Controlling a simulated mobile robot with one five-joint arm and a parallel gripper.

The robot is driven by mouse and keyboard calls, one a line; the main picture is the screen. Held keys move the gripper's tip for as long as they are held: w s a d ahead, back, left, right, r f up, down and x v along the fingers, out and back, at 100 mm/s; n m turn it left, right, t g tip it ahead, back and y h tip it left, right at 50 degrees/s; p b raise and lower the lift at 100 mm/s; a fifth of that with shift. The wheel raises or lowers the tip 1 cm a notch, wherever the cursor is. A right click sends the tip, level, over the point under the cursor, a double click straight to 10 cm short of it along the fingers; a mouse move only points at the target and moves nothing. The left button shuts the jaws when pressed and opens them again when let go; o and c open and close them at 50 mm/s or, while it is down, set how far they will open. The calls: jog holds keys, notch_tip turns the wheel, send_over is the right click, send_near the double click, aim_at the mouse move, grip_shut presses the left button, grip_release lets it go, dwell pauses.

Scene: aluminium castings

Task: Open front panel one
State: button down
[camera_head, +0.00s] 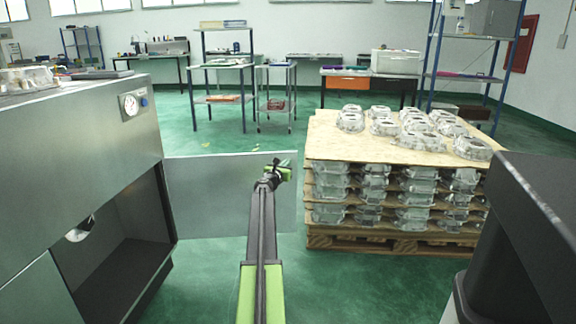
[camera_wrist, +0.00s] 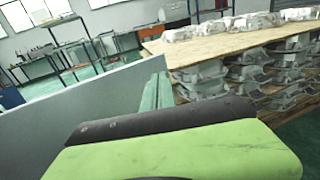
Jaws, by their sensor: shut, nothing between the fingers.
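The grey metal front panel (camera_head: 215,195) stands swung out to the right from the metal cabinet (camera_head: 70,140), and the dark compartment behind it is exposed. My gripper (camera_head: 280,168) is at the upper right part of the panel, near its free edge. It is shut and empty. I cannot tell whether it touches the panel. In the wrist view the panel (camera_wrist: 75,110) fills the left side, beside my green and black gripper (camera_wrist: 170,140). A second panel (camera_head: 40,292) shows at the lower left of the cabinet. A round gauge (camera_head: 130,104) sits on the cabinet's upper side.
A wooden pallet (camera_head: 340,240) stacked with several layers of aluminium castings (camera_head: 415,190) stands just right of the panel. It also shows in the wrist view (camera_wrist: 190,45). Shelves and carts (camera_head: 225,75) stand at the back. Green floor (camera_head: 205,275) is clear in front of the panel.

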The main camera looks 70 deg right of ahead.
jog(key=s+a, duration=0.6)
jog(key=a, duration=0.6)
jog(key=shift+s+a, duration=0.15)
jog(key=shift+a, duration=0.15)
